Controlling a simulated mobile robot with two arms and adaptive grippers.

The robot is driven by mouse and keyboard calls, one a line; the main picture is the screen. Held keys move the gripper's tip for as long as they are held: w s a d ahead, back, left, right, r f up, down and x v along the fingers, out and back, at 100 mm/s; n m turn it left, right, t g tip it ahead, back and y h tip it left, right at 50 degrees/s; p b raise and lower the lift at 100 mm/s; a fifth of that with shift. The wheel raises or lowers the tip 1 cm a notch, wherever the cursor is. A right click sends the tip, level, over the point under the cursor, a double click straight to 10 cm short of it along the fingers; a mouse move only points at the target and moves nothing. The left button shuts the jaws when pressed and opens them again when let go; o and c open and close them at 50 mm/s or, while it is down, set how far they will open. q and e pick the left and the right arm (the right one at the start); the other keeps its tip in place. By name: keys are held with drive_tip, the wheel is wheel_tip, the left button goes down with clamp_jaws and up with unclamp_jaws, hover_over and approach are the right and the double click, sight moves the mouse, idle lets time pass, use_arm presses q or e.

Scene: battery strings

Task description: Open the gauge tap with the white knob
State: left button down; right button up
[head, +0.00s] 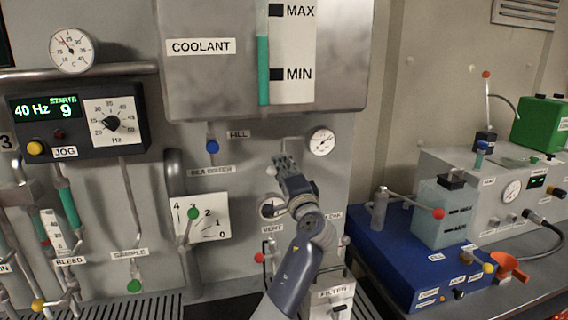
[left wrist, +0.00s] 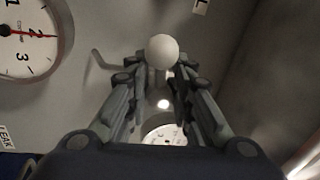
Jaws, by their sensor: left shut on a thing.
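The white knob (left wrist: 162,50) shows as a round ball between the fingertips in the left wrist view. In the head view my gripper hides it. My left gripper (head: 284,165) is shut on the knob, in front of the panel below the coolant tank; its fingers (left wrist: 160,75) show on both sides of the knob. A round white gauge with a needle (head: 322,141) is just right of the gripper in the head view. A bent pipe (head: 291,140) shows behind the fingertips. How far the tap is turned cannot be told. My right gripper is not in view.
The coolant tank (head: 212,85) hangs above. A blue knob (head: 212,146) and a green-tipped lever (head: 193,214) are left of the gripper, and a red knob (head: 260,257) is below. A blue unit (head: 385,255) stands on the bench at right.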

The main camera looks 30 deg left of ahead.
use_arm(q)
drive_tip(key=shift+r+m+p, duration=0.5)
drive_tip(key=shift+m+p, duration=0.1)
drive_tip(key=shift+m, duration=0.3)
drive_tip(key=shift+a+t, duration=0.1)
drive_tip(key=shift+t, duration=0.2)
drive_tip(key=c, duration=1.5)
unclamp_jaws()
drive_tip(key=shift+f, duration=0.2)
